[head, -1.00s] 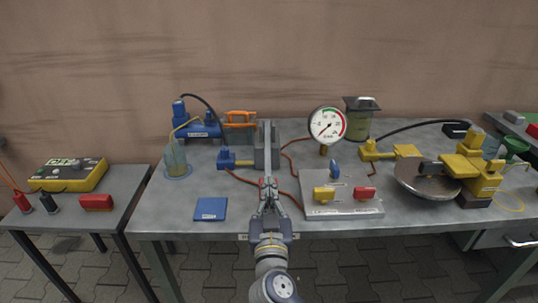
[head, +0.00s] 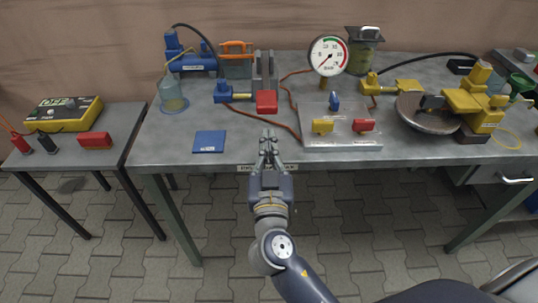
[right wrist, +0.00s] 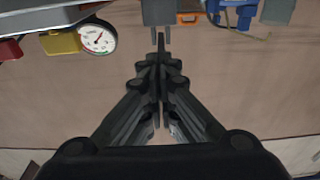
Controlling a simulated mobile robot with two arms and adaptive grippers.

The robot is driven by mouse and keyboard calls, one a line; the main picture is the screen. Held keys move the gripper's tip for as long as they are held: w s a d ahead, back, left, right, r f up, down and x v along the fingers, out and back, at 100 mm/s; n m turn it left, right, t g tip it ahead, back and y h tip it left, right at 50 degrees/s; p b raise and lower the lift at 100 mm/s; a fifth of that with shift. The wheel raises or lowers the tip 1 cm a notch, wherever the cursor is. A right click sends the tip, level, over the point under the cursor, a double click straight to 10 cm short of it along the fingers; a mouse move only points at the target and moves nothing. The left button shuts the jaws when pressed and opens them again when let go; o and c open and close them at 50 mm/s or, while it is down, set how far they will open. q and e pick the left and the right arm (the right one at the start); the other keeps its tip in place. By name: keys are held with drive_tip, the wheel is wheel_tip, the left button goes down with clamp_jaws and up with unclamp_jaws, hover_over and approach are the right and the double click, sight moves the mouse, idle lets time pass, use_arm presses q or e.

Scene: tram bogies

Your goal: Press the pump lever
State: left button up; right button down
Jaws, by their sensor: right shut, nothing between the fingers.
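The pump lever ends in a red block (head: 266,101), in front of two grey upright plates (head: 263,68) near the middle of the table. Its shaft is mostly hidden behind the block. A blue cylinder with a yellow band (head: 235,93) lies just left of the block. My right gripper (head: 268,135) is shut and empty at the table's front edge, nearer to me than the red block and apart from it. Its shut fingers also show in the right wrist view (right wrist: 161,45). My left gripper is not in view.
A blue pad (head: 209,141) lies left of my gripper. A grey valve plate (head: 340,136) with blue, yellow and red handles is at the right. A pressure gauge (head: 328,56) stands behind it, and a metal bowl (head: 427,117) is farther right. Reddish hoses cross the table.

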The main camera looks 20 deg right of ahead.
drive_tip(key=v, duration=0.6)
drive_tip(key=shift+s+r, duration=0.2)
drive_tip(key=shift+r, duration=0.1)
idle(1.6)
